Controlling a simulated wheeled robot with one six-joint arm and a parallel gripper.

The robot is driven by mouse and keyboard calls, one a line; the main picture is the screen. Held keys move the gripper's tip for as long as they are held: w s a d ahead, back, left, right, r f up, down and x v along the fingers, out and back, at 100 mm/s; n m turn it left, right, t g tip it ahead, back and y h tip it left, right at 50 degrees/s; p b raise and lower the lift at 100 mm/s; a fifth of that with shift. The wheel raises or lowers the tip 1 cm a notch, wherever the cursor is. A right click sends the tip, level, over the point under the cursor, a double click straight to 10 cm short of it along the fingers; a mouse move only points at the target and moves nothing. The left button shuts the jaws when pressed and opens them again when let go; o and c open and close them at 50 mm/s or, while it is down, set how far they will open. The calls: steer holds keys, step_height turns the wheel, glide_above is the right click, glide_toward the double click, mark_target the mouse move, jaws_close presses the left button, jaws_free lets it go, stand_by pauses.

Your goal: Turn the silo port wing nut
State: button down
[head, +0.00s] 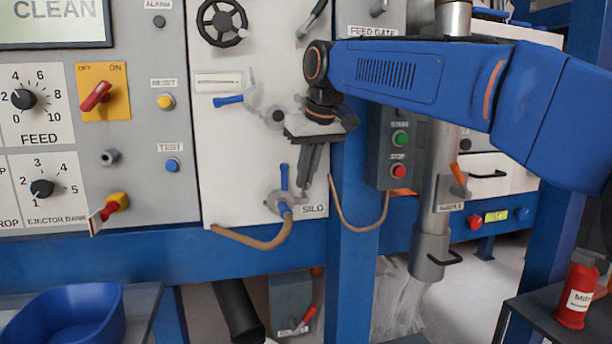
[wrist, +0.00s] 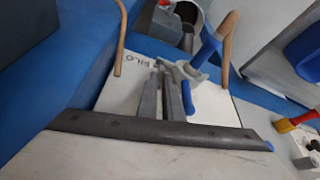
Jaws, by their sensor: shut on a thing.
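The silo port (head: 273,202) is a round grey fitting low on the white panel, left of the SILO label (head: 314,209). It has an upright blue lever (head: 284,176) and a blue hose end below. The port also shows in the wrist view (wrist: 202,74). My gripper (head: 305,190) reaches down to the port's right side. Its fingers are close together in the wrist view (wrist: 167,74), shut on a small grey part at the port, which I take as the wing nut. The fingertips hide most of it, and its angle cannot be told.
A tan hose (head: 255,240) curves left from the port. Above is a similar fitting with a blue lever (head: 228,100). A blue post (head: 350,200) and a button box (head: 392,150) stand to the right. A blue bin (head: 70,315) sits at lower left.

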steer(key=shift+a, duration=0.1)
steer(key=c, duration=1.7)
jaws_free()
steer(key=v, duration=1.7)
steer(key=shift+s+r, duration=0.1)
steer(key=shift+r, duration=0.1)
steer(key=shift+c, duration=0.5)
